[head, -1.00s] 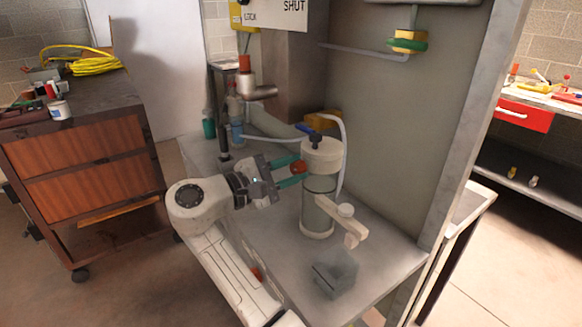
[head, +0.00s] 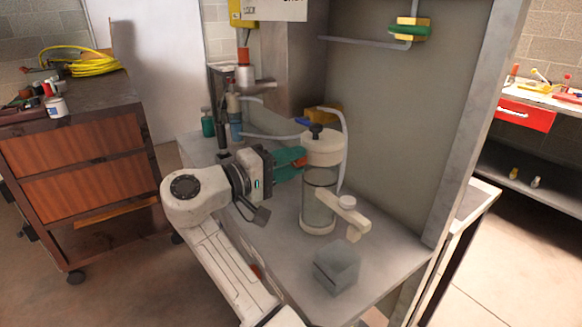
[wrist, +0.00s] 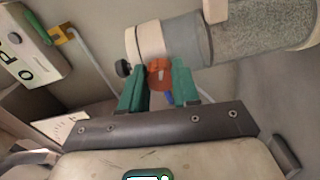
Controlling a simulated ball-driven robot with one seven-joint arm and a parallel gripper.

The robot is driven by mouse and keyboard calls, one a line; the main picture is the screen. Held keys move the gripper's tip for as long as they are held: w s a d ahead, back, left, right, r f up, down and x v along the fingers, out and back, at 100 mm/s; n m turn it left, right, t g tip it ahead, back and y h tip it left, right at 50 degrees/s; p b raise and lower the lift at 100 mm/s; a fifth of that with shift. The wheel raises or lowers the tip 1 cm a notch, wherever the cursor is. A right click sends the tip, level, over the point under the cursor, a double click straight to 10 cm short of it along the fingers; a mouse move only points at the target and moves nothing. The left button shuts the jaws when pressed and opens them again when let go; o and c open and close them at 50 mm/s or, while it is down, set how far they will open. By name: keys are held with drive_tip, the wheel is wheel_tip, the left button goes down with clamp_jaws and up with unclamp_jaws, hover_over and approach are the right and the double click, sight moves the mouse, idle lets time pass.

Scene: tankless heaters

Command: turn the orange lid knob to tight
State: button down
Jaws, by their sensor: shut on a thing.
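The orange lid knob (wrist: 160,73) sits on the side of the cream lid band of an upright cylinder (head: 320,187) with a see-through body. My gripper (wrist: 160,82) has its two green fingers on either side of the knob and is shut on it. In the head view my gripper (head: 291,163) reaches the lid from the left, and its fingers hide most of the knob. The cream lid (head: 323,143) has a dark knob (head: 316,130) on top. I cannot read any tight mark.
A cream spout or handle (head: 343,208) juts from the cylinder toward the front right. A pale hose (head: 345,150) runs behind the lid. A wall panel rises behind.

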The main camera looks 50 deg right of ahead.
drive_tip(key=shift+f+m, duration=0.1)
drive_tip(key=shift+m, duration=0.4)
drive_tip(key=c, duration=0.8)
unclamp_jaws()
drive_tip(key=shift+a, duration=0.1)
drive_tip(key=v, duration=1)
drive_tip(key=shift+w+a, duration=0.1)
drive_tip(key=shift+a, duration=0.25)
